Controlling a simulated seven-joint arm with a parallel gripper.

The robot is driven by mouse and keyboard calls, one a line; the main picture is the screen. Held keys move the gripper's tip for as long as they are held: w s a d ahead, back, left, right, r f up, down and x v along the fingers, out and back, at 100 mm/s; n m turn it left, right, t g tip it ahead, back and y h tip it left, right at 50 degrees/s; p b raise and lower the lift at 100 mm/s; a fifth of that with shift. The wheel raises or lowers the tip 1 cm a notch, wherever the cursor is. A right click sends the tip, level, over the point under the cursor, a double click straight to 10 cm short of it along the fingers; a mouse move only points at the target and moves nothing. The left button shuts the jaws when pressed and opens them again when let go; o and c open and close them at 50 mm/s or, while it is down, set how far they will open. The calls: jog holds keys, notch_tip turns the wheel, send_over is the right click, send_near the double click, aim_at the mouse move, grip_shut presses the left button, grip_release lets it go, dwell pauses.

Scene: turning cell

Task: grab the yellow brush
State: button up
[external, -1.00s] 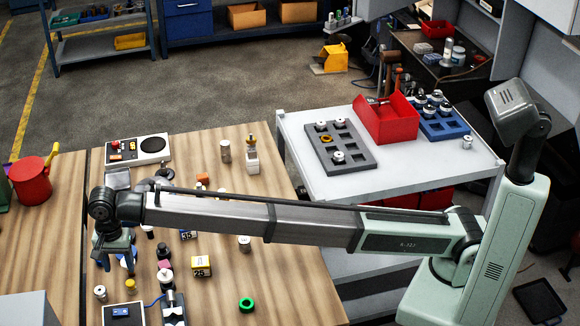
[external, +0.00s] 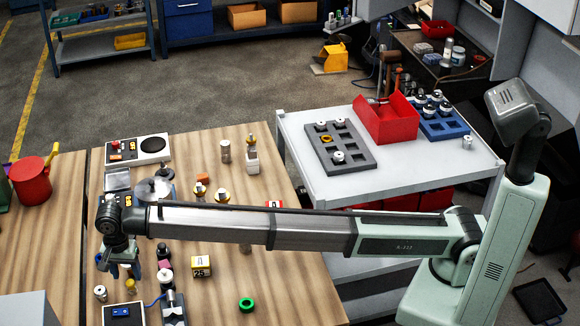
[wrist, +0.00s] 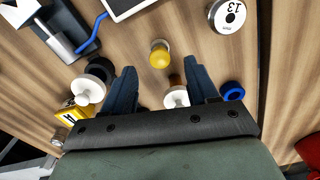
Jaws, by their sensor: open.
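A small piece with a rounded yellow end and a pale body (wrist: 159,57) stands on the wooden table in the wrist view, just beyond my fingertips. It may be the yellow brush, but I cannot make out bristles. My gripper (wrist: 162,72) is open and points down at the table. The yellow piece lies ahead of the gap between the fingers, near its middle, and is not held.
Around my gripper are a white round piece (wrist: 176,97), a dark-and-white piece (wrist: 88,84), a blue ring (wrist: 232,91) and a disc marked 13 (wrist: 227,15). A red can (external: 31,182) stands far left.

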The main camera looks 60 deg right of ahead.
aim_at(130, 283)
jog(key=shift+a+f, duration=0.1)
jog(key=shift+f, duration=2.4)
jog(key=shift+s, duration=0.1)
grip_shut()
jog(key=shift+r, duration=0.1)
